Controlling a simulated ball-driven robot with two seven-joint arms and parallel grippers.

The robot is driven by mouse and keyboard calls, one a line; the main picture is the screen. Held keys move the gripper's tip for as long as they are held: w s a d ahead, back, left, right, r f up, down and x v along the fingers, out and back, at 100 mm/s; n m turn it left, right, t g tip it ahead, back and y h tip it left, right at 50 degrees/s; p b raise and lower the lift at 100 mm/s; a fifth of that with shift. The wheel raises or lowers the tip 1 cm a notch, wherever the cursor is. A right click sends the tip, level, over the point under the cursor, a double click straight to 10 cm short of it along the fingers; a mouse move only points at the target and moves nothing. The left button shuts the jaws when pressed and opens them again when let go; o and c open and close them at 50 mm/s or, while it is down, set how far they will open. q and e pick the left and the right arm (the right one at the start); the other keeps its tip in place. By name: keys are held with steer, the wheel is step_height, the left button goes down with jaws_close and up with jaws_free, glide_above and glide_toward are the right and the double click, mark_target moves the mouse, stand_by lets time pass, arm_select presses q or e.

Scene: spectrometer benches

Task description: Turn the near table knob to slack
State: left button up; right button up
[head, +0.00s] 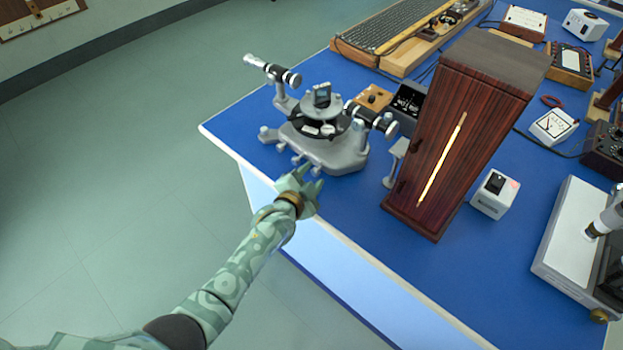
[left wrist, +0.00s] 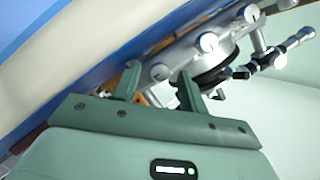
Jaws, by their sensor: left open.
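The grey spectrometer (head: 335,152) stands on the blue bench near its left corner, with a round table on top and two telescope-like tubes. Several small silver knobs (head: 283,148) stick out along its near side. I cannot tell which one is the near table knob. My left gripper (head: 308,178) is at the bench's near edge, just in front of these knobs. In the left wrist view its two fingers (left wrist: 158,82) are apart, with a silver knob (left wrist: 160,72) showing between or just beyond them; contact cannot be made out. Another knob (left wrist: 208,42) lies to the right.
A tall dark wooden box with a glowing slit (head: 450,145) stands right of the spectrometer. A small wooden control box (head: 373,97) is behind it. A white cube device (head: 495,194) stands farther right. Bare blue bench top (head: 345,210) lies in front.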

arm_select(q)
jaws_close()
